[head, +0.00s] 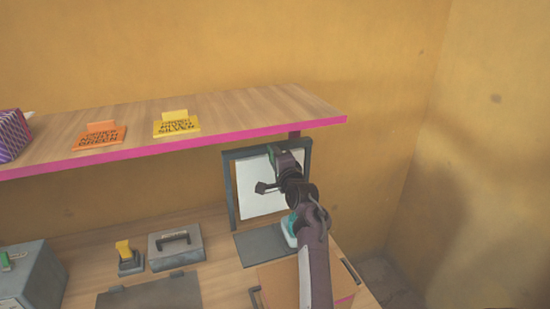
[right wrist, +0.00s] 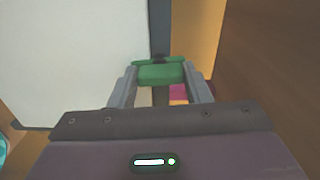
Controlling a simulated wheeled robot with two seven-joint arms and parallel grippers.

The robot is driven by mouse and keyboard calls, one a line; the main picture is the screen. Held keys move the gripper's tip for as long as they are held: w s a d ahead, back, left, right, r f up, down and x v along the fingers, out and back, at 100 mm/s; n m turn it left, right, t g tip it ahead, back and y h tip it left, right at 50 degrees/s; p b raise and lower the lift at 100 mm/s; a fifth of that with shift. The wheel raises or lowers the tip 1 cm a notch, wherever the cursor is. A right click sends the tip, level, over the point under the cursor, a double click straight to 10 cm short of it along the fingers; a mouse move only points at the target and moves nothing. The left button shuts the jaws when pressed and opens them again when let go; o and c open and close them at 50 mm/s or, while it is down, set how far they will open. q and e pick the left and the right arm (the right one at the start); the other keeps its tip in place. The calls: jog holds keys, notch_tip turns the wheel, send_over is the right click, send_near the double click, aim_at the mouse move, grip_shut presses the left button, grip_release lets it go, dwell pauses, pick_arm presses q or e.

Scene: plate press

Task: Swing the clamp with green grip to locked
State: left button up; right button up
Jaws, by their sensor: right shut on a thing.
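The press is a dark frame (head: 228,190) standing upright around a white panel (head: 252,195), under the right end of the shelf. The clamp's green grip (right wrist: 160,73) sits between the two grey fingers of my right gripper (right wrist: 160,88) in the right wrist view, at the panel's right edge. My right gripper (head: 287,160) is shut on the grip. In the head view a little green (head: 273,154) shows at the frame's upper right; my gripper and wrist hide most of the clamp. A small dark part juts left across the panel. My left gripper is out of view.
A wooden shelf (head: 240,112) with a pink edge hangs just above, holding orange (head: 99,135) and yellow (head: 177,123) signs. A grey box (head: 176,247), a yellow-handled item (head: 126,258) and a teal object (head: 290,230) stand on the table. The wall is close at right.

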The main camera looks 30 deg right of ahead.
jog(key=shift+f+m, duration=0.1)
jog(key=shift+m, duration=0.5)
jog(key=o, duration=1)
jog(key=shift+s+d, duration=0.1)
